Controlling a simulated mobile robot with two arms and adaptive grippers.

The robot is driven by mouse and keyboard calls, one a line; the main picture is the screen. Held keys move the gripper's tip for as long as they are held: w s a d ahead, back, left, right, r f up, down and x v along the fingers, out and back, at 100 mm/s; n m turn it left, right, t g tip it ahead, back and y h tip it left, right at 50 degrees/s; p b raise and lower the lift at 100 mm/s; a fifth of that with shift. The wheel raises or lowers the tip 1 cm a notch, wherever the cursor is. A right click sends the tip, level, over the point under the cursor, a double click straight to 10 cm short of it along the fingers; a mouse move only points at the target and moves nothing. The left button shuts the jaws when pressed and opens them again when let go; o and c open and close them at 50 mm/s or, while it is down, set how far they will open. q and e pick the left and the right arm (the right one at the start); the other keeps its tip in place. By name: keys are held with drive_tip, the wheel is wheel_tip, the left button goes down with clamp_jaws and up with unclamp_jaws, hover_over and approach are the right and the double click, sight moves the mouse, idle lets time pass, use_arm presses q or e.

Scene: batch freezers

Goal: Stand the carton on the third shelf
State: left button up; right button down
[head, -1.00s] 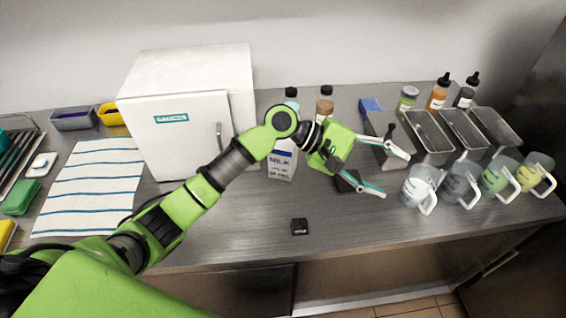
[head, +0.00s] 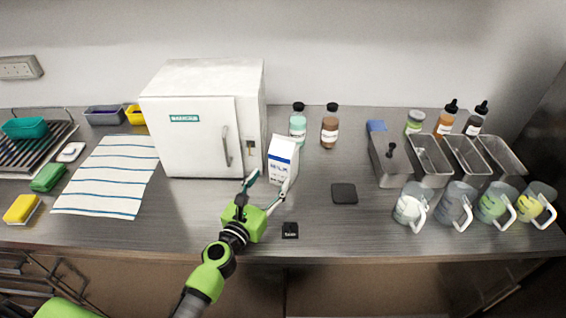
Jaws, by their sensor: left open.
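The milk carton (head: 282,163), white with a blue band and lettering, stands upright on the steel counter, just right of the small white freezer (head: 199,132). The freezer door is closed, with its handle at the right, so no shelves show. My left gripper (head: 268,182) is open and empty in front of the carton, its two fingers pointing toward the carton's lower part. The right fingertip overlaps the carton's lower edge in the picture; I cannot tell whether it touches. My right gripper is not in view.
A mint bottle (head: 298,125) and a brown bottle (head: 329,127) stand behind the carton. A dark square coaster (head: 344,193) and a small black block (head: 290,230) lie on the counter. Steel bins (head: 430,161) and several pitchers (head: 412,207) crowd the right. A striped towel (head: 108,176) lies left.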

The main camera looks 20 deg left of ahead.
sight(284, 160)
use_arm(q)
drive_tip(key=w, duration=0.3)
drive_tip(key=w+d, duration=0.1)
drive_tip(key=w, duration=0.5)
drive_tip(key=shift+w+d, duration=0.1)
drive_tip(key=shift+d, duration=0.25)
drive_tip(key=shift+r, duration=0.1)
drive_tip(key=shift+c, duration=0.4)
drive_tip(key=c, duration=1.2)
drive_tip(key=shift+r, duration=0.1)
drive_tip(key=shift+c, duration=1.1)
drive_tip(key=shift+r, duration=0.1)
